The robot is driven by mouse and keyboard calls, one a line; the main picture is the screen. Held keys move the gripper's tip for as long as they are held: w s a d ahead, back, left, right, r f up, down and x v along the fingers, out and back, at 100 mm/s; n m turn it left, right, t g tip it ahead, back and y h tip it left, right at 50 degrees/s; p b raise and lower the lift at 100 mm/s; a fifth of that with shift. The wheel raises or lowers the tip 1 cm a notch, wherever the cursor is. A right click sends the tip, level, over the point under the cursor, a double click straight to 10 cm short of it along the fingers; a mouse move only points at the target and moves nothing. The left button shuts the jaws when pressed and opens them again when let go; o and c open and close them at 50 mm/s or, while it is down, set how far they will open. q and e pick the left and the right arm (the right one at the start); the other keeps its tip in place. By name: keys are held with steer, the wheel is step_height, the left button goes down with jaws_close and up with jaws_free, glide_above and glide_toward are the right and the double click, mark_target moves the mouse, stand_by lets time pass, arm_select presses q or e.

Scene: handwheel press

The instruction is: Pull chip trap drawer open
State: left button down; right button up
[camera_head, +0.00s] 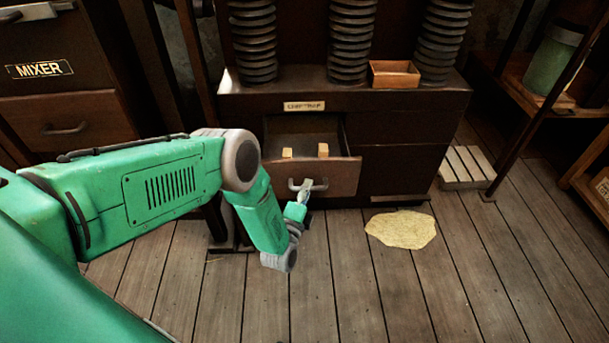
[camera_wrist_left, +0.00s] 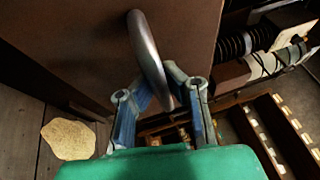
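The chip trap drawer (camera_head: 334,178) stands partly open below its label plate (camera_head: 304,106). Two small tan blocks lie inside, one of them toward the left (camera_head: 287,153). A curved metal handle (camera_head: 318,187) is on the drawer front. My left gripper (camera_head: 303,188) is at this handle. In the left wrist view the handle (camera_wrist_left: 146,42) passes between the two fingers of the gripper (camera_wrist_left: 158,80), which close in on it from both sides. The drawer front (camera_wrist_left: 85,45) fills the upper left there. My right gripper is not in view.
A small wooden box (camera_head: 394,74) sits on the press base near dark ribbed columns (camera_head: 352,40). A yellowish patch (camera_head: 401,229) lies on the floor, right of the drawer. A mixer cabinet (camera_head: 65,125) stands at left. The plank floor before the drawer is mostly clear.

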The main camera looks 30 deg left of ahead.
arm_select(q)
steer(key=shift+s+d+f, duration=0.3)
steer(key=shift+s+d, duration=0.5)
steer(key=shift+s, duration=0.05)
steer(key=c, duration=1.6)
jaws_free()
steer(key=shift+w, duration=0.15)
steer(key=shift+r, duration=0.1)
steer(key=shift+a, duration=0.1)
steer(key=v, duration=0.7)
steer(key=shift+s, duration=0.2)
